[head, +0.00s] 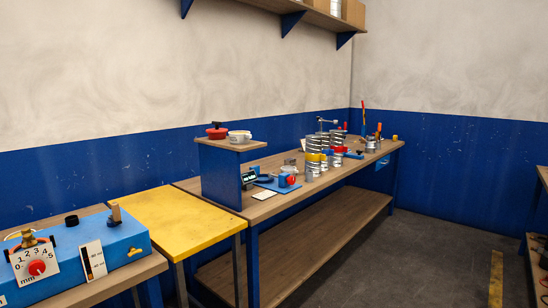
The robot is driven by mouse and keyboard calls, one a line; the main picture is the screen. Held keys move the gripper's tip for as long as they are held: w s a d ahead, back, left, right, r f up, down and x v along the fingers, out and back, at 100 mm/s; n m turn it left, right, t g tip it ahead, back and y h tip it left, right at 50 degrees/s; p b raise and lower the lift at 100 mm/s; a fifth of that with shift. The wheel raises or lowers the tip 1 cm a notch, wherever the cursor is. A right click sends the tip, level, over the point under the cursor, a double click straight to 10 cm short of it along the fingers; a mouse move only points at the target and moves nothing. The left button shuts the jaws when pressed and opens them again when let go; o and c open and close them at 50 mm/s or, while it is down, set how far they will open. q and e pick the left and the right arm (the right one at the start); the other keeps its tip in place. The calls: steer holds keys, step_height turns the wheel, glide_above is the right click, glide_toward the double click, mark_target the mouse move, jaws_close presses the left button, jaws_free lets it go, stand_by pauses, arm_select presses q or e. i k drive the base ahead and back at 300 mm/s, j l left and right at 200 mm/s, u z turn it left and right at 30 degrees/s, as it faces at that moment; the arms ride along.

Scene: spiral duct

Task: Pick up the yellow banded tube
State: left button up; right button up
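A short silver tube with a yellow band (313,158) near its top stands upright on the long wooden workbench (273,207), toward the bench's front edge. Other silver tubes (322,142) stand close behind it and partly merge with it at this distance. A red-banded silver piece (337,151) stands just right of it. The yellow-banded tube is small in the head view, so its fine detail is unclear. Neither of my grippers shows in the head view.
A yellow-topped table (180,220) stands nearer, left of the workbench. Further left is a blue machine with a numbered dial (37,268). A raised wooden shelf (232,145) holds a red-lidded pot (216,132).

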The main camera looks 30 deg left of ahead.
mark_target(314, 156)
steer(key=i+j+u, duration=0.1)
steer(key=i+u, duration=0.15)
steer(key=u, duration=0.2)
steer(key=i+u, duration=0.25)
steer(key=u, duration=0.25)
steer(key=i+l+u, duration=0.1)
steer(key=u, duration=0.35)
steer(key=i, duration=0.1)
